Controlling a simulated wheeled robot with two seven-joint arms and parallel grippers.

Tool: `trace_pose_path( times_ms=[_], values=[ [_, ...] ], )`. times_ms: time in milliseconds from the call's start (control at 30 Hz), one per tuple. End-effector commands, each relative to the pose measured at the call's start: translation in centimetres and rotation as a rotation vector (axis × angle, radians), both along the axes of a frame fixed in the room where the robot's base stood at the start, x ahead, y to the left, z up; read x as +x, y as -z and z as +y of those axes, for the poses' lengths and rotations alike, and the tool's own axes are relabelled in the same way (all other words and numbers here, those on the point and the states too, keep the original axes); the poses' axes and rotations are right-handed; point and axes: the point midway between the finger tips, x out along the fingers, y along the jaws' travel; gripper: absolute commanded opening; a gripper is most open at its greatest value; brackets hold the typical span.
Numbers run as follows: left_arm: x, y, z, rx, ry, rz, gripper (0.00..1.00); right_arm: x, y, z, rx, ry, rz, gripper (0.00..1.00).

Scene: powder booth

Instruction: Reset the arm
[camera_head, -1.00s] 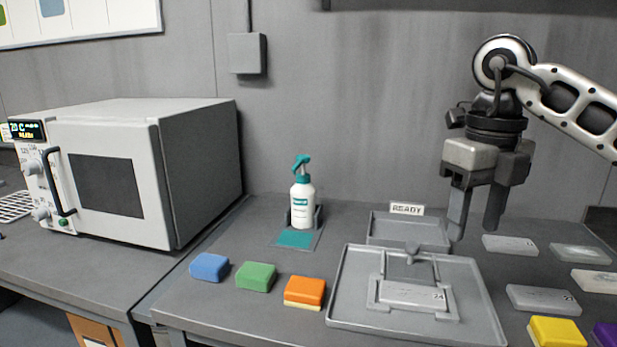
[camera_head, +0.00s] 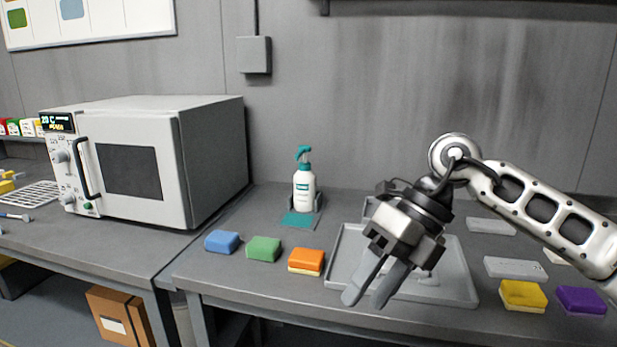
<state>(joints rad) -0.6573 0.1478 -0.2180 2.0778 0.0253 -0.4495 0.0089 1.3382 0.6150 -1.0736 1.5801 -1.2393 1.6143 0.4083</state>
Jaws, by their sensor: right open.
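My right gripper (camera_head: 365,297) is in the camera_head view, at the end of the right arm that comes in from the right. It is open and empty, its fingers pointing down and to the left. It hangs in front of the grey tray (camera_head: 455,285) and hides much of it, along with most of what lies in it. An orange sponge block (camera_head: 306,261) lies on the bench just left of the fingers. My left gripper is not in view.
A white oven (camera_head: 140,165) stands at the left. A spray bottle (camera_head: 304,190) stands behind the green (camera_head: 264,248) and blue (camera_head: 222,241) sponges. Yellow (camera_head: 522,295) and purple (camera_head: 580,300) sponges and grey plates (camera_head: 515,268) lie at the right. Bench front is clear.

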Motion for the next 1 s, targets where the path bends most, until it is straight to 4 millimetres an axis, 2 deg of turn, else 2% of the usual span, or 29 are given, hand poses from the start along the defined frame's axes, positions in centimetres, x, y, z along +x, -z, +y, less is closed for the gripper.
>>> trace_pose_path(
  times_ms=[33,100,200,300,400,467,567,667,733,800,867,900,1000],
  values=[
    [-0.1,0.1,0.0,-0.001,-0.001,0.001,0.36,-1.2,1.1,2.1,0.099,-0.019,0.049,0.5],
    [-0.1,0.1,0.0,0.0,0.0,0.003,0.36,-2.7,1.6,5.2,0.27,-0.024,0.121,0.5],
    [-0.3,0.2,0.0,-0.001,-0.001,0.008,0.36,-5.0,1.4,9.3,0.567,0.022,0.258,0.5],
    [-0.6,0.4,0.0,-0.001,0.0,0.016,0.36,-5.9,0.2,11.8,0.861,0.144,0.408,0.5],
    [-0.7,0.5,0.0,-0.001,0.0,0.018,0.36,-5.2,-0.7,12.3,1.118,0.338,0.566,0.5],
    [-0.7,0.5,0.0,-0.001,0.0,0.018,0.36,-4.2,-0.5,11.7,1.251,0.487,0.661,0.5],
    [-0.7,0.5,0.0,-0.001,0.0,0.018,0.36,-2.1,1.4,9.6,1.422,0.785,0.817,0.5],
    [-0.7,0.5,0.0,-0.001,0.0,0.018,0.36,-0.6,5.6,6.5,1.522,1.133,0.968,0.5],
    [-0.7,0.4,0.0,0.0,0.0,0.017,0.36,-0.4,9.8,4.0,1.542,1.4,1.069,0.5],
    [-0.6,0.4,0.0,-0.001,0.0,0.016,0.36,-1.2,14.5,1.4,1.518,1.669,1.161,0.5],
    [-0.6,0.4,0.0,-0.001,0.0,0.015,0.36,-2.7,18.3,-0.5,1.469,1.881,1.228,0.5],
    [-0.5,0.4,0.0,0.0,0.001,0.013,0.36,-4.0,20.7,-1.5,1.426,2.009,1.266,0.5],
    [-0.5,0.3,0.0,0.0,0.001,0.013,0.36,-7.5,25.6,-3.6,1.299,2.276,1.345,0.5]
  ],
)
